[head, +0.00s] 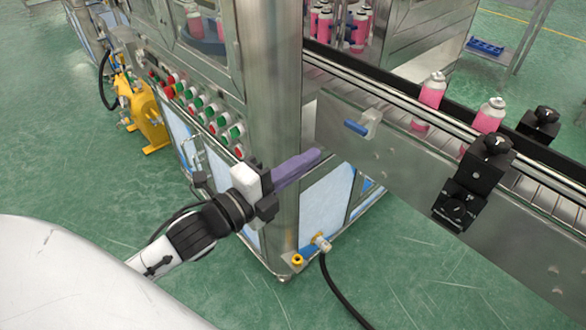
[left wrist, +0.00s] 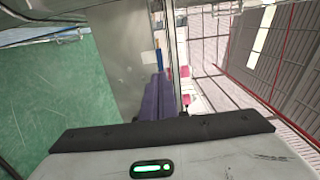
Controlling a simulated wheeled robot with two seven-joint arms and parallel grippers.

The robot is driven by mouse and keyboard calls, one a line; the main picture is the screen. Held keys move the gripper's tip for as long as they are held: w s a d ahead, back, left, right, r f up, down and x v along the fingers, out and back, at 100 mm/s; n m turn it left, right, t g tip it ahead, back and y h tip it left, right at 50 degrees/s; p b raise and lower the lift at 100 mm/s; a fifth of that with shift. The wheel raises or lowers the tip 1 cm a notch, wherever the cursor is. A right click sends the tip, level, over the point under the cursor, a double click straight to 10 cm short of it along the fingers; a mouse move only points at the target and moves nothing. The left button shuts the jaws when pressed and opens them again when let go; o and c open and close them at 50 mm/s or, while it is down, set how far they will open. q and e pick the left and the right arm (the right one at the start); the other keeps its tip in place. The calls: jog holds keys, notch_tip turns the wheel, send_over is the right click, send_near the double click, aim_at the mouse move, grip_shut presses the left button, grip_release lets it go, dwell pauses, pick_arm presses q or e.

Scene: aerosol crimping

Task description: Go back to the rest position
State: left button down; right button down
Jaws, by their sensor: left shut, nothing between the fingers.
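My left gripper (head: 297,168) is in the middle of the head view, in front of the steel corner post of the machine. Its purple fingers are closed together with nothing between them. The closed fingers also show in the left wrist view (left wrist: 160,97), pointing away toward a steel surface. In the head view the fingertips are near the left end of the conveyor's side plate; I cannot tell whether they touch anything. My right gripper is not in view.
A control panel with red and green buttons (head: 212,118) is left of my gripper. The conveyor (head: 405,165) runs to the right, carrying pink cans (head: 430,98). Black clamp blocks (head: 470,190) stick out from its side. A black hose (head: 338,290) lies on the green floor.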

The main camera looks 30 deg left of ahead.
pick_arm(q)
jog(key=shift+v, duration=1.5)
jog(key=s+d+f+n+g+y, duration=0.1)
jog(key=s+f+n, duration=0.4)
jog(key=f, duration=0.5)
jog(key=s+d+f+n+g+y, duration=0.1)
jog(key=s+d+f+n+g, duration=0.1)
jog(key=s+f+n+g, duration=0.3)
jog(key=s+d+f+n+g, duration=0.2)
jog(key=s+f+n, duration=0.3)
jog(key=f+n, duration=0.4)
notch_tip(320, 180, down, 8)
jog(key=shift+s+d+r+g+y, duration=0.15)
jog(key=shift+s+d+g+y, duration=0.25)
jog(key=shift+w, duration=0.1)
